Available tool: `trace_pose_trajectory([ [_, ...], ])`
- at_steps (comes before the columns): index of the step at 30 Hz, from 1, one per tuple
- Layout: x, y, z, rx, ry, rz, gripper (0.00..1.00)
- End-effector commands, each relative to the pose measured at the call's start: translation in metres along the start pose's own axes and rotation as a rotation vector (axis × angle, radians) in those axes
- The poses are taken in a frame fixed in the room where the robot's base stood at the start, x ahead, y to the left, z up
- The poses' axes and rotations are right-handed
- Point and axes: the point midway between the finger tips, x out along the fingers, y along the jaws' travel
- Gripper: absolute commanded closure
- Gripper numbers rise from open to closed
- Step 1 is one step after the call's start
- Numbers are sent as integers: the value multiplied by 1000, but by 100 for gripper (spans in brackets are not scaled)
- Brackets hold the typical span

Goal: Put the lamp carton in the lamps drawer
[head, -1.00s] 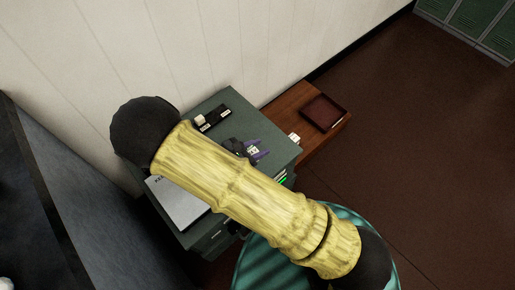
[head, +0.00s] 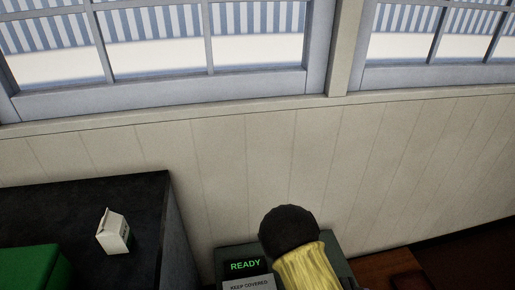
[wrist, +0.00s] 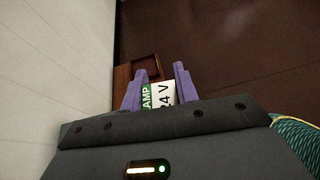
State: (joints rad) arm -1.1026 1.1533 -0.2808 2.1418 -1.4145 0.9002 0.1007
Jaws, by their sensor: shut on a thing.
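In the wrist view, my gripper (wrist: 160,72) has its two purple fingers shut on the lamp carton (wrist: 158,96). The carton is white and green, with "LAMP" and "24 V" lettering partly visible. Its lower part is hidden by the gripper body. In the head view, only the upper part of my arm shows, so my gripper and the held carton are out of that picture.
A dark green cabinet top (head: 335,262) carries a READY display (head: 245,266) and a "KEEP COVERED" plate (head: 249,284). Left is a dark counter (head: 60,210) with a white carton (head: 113,232) and a green object (head: 32,268). A wooden surface (head: 385,268) lies right. Windows (head: 205,50) are above.

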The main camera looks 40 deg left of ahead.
Motion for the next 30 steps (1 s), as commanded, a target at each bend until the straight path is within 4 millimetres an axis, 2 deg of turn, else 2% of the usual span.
trace_pose_trajectory([
  [1,2,-4,22,-1,-2,-9,91],
  [8,24,-20,67,5,-2,-27,91],
  [18,53,-53,130,20,-2,-63,91],
  [24,65,-70,152,30,0,-81,91],
  [30,70,-74,152,34,0,-84,91],
])
